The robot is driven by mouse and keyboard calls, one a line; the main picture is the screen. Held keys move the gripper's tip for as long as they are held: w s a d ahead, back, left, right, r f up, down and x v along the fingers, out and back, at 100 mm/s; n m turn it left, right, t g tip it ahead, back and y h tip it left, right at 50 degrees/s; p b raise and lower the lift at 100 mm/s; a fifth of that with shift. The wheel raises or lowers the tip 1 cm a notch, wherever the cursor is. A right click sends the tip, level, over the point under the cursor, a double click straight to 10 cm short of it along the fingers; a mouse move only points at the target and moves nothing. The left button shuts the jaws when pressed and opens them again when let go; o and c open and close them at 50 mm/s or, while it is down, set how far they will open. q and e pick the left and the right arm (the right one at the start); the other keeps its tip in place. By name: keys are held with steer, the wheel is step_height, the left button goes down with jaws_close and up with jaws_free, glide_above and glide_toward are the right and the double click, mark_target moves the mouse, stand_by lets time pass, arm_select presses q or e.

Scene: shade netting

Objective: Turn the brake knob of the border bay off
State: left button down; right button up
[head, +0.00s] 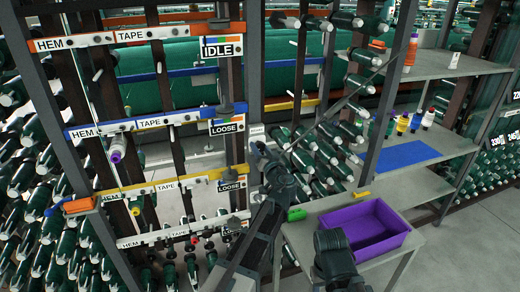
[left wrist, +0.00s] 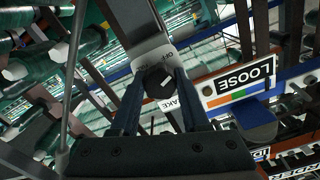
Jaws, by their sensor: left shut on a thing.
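The brake knob (left wrist: 158,82) is a dark round knob with a pale mark on top, seen in the left wrist view. It sits on a white plate (left wrist: 152,58) with partly hidden lettering, "OFF" above and "…AKE" beside it. My left gripper (left wrist: 155,95) has a finger on each side of the knob and is shut on it. In the head view my left gripper (head: 262,158) is at the dark post, just below the white plate (head: 257,132), and hides the knob. My right arm's end (head: 334,245) shows by the purple bin; its fingers cannot be made out.
Left of the post are rails labelled HEM and TAPE, with an IDLE sign (head: 222,46) and LOOSE signs (head: 227,126). A purple bin (head: 398,238) stands on a grey table at lower right. Shelves with spools (head: 416,121) and a blue mat (head: 408,154) stand behind it.

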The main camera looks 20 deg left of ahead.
arm_select(q)
steer(key=shift+s+f+n, duration=0.1)
steer(key=shift+n, duration=1.8)
steer(key=shift+c, duration=1.9)
jaws_free()
